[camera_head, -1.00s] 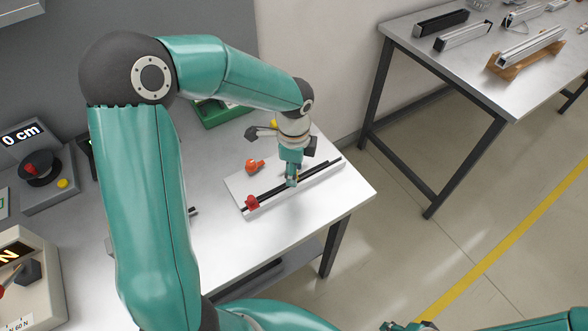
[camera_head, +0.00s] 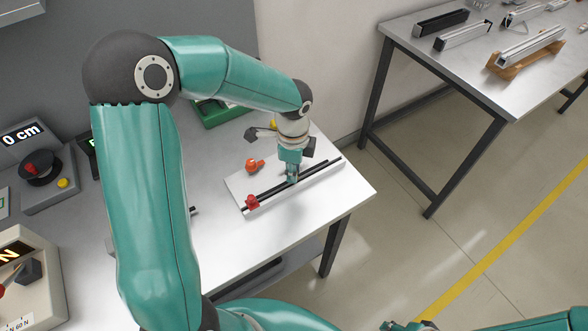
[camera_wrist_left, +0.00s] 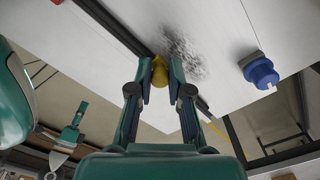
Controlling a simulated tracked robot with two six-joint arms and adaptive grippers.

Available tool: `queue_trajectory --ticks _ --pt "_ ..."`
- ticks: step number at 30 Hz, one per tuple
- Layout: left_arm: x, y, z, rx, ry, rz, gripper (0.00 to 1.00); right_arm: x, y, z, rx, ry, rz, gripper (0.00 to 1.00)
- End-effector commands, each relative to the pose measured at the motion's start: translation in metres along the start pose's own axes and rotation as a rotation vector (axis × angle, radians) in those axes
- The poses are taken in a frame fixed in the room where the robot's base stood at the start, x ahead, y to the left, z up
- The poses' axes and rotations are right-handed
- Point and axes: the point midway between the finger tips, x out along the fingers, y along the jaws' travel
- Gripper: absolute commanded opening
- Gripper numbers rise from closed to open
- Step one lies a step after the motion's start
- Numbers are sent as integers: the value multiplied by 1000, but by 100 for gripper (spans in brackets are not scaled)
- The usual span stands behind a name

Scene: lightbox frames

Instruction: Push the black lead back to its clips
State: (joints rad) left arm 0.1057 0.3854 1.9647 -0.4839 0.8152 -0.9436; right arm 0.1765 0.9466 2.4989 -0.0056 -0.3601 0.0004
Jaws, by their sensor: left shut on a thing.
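A white board (camera_head: 236,189) lies on the table with long black strips (camera_head: 270,193) along it; which of them is the black lead I cannot tell. A red knob (camera_head: 252,202) sits at its near left end and an orange-red piece (camera_head: 256,164) on its far side. My left gripper (camera_head: 292,179) points down at the middle of the strips. In the left wrist view, its fingertips (camera_wrist_left: 160,78) are shut on a small yellow piece (camera_wrist_left: 160,70) beside a black strip (camera_wrist_left: 108,28). The clips cannot be made out.
A box with a red-knobbed dial (camera_head: 42,166) and a cream meter (camera_head: 30,270) stand at the left. A green case (camera_head: 222,113) is behind the arm. A blue piece (camera_wrist_left: 262,73) shows in the wrist view. A second table (camera_head: 445,62) stands at the back right.

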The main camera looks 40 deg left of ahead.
Motion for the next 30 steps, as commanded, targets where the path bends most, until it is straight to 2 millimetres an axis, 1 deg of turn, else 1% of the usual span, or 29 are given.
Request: queue_trajectory --ticks 6,9,12,20,21,23,24,25,30 --pt "-3 -30 29 -7 -3 -5 0 -9 -3 0 0 0 0 40" --pt "-2 -42 41 -5 -3 -6 0 -11 -4 0 0 0 0 40" --pt "-2 -46 46 -2 -2 -6 0 -12 -4 0 0 0 0 40" --pt "-2 -48 46 1 -4 -11 0 -11 -4 0 0 0 0 40" --pt "-2 -48 46 1 -4 -12 24 -11 -4 0 0 0 0 40" --pt "-2 -48 46 1 -4 -12 34 -11 -4 0 0 0 0 40" --pt "-2 -48 46 1 -4 -11 41 -11 -4 0 0 0 0 40" --pt "-2 -48 46 1 -4 -10 43 -11 -4 0 0 0 0 40" --pt "-1 -47 45 1 -3 -6 43 -11 -4 0 0 0 0 40"
